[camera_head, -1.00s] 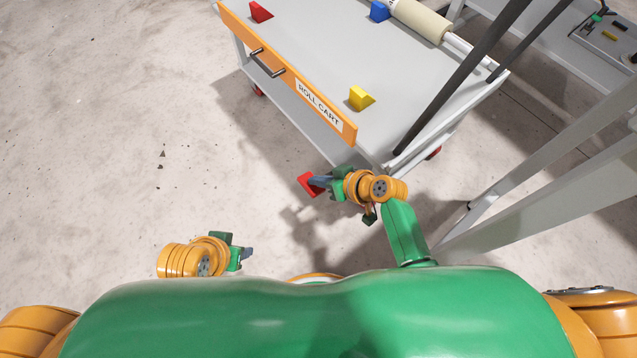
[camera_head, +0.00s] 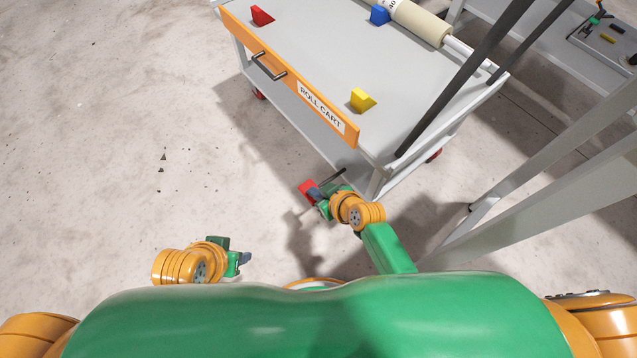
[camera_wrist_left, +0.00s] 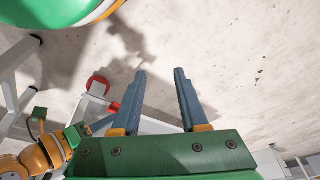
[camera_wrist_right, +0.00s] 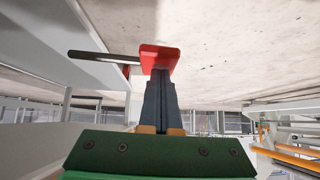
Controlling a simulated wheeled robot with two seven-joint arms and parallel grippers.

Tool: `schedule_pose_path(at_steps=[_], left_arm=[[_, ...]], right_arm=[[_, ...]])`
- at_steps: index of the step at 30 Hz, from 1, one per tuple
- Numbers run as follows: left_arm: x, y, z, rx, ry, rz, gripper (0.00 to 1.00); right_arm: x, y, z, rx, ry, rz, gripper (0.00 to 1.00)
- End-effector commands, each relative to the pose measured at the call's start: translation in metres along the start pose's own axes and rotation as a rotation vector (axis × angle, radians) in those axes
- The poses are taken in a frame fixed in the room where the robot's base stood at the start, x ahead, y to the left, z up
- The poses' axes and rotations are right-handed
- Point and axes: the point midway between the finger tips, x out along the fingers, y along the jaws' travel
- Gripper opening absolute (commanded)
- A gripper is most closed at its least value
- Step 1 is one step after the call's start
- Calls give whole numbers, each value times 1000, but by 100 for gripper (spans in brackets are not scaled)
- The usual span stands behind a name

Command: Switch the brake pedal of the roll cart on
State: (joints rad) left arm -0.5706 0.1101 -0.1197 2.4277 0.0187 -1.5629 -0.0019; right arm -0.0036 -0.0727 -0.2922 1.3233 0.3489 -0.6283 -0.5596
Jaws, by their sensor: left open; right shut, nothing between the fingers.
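The roll cart (camera_head: 330,60) stands ahead, with an orange front board labelled ROLL CART. The red brake pedal (camera_head: 306,190) is low at its near corner, on a dark bar (camera_head: 331,177). My right gripper (camera_head: 315,194) is at the pedal, shut and empty. In the right wrist view the shut fingertips (camera_wrist_right: 160,74) are right at the red pedal plate (camera_wrist_right: 160,56), which hides their ends; I cannot tell whether they touch. My left gripper (camera_head: 245,258) is off to the left, open and empty; its spread fingers (camera_wrist_left: 160,74) show in the left wrist view.
Red, blue and yellow wedge blocks and a cream roll (camera_head: 418,22) are on the cart top. A dark handle (camera_head: 268,64) is on the orange board. Grey frame posts (camera_head: 545,190) stand close on the right. Floor to the left is clear.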

Motion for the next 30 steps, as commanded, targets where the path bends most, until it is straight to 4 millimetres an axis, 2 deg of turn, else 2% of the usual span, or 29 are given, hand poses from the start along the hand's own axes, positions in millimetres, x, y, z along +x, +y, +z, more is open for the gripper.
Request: schedule_pose_path(at_steps=[2, 8, 12, 18, 24, 30], left_arm=[[-6, 0, -2, 1, 17, -1, 44], [-8, 4, -66, 17, 320, 2, 44], [-22, 8, -108, 26, 533, 7, 44], [-49, 14, -150, 37, 778, 16, 44], [-69, 17, -170, 43, 919, 21, 44], [-77, 18, -176, 45, 969, 23, 44]], right_arm=[[7, 0, 8, 0, -3, -2, 0], [19, -2, 19, 2, -2, -2, 0], [25, -3, 25, 2, -1, -2, 0], [32, -3, 32, 3, -2, -4, 0], [35, -3, 35, 5, -1, -3, 0], [36, -3, 37, 5, -3, -4, 0]])
